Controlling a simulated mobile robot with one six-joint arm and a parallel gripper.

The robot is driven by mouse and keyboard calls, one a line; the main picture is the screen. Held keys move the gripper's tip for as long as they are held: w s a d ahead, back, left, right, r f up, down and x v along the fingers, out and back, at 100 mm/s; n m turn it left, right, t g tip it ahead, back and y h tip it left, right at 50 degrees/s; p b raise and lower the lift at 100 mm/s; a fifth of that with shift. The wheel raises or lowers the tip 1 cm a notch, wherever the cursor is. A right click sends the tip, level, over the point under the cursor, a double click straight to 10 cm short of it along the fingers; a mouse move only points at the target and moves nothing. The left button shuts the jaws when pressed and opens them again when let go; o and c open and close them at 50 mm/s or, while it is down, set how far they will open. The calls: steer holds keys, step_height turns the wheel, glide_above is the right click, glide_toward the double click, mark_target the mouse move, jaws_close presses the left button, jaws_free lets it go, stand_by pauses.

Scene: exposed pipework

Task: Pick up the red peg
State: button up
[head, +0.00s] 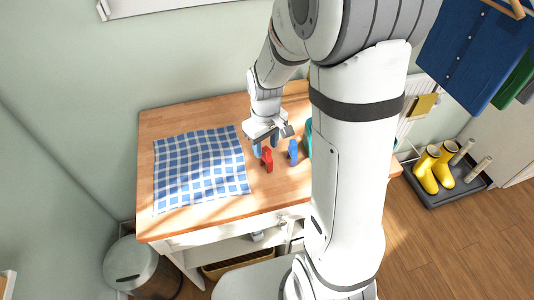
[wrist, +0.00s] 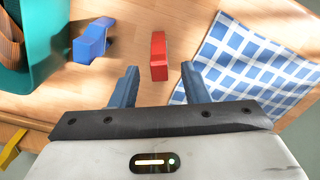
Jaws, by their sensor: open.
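The red peg (head: 267,159) stands on the wooden table in the head view, just in front of my gripper (head: 265,142). In the wrist view the red peg (wrist: 159,56) is beyond the fingertips, roughly midway between them and not touched. My gripper (wrist: 160,82) is open and empty, its two blue-grey fingers wide apart.
A blue peg (head: 293,151) stands right of the red one; it also shows in the wrist view (wrist: 93,41). A teal container (wrist: 30,50) is beyond it. A blue checked cloth (head: 200,170) lies flat on the table (head: 146,150) to the left.

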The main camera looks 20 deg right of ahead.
mark_target(267, 159)
steer(key=shift+s+f+p, duration=0.1)
steer(key=shift+f+p, duration=0.25)
steer(key=shift+f, duration=1.6)
steer(key=shift+c, duration=0.2)
jaws_close()
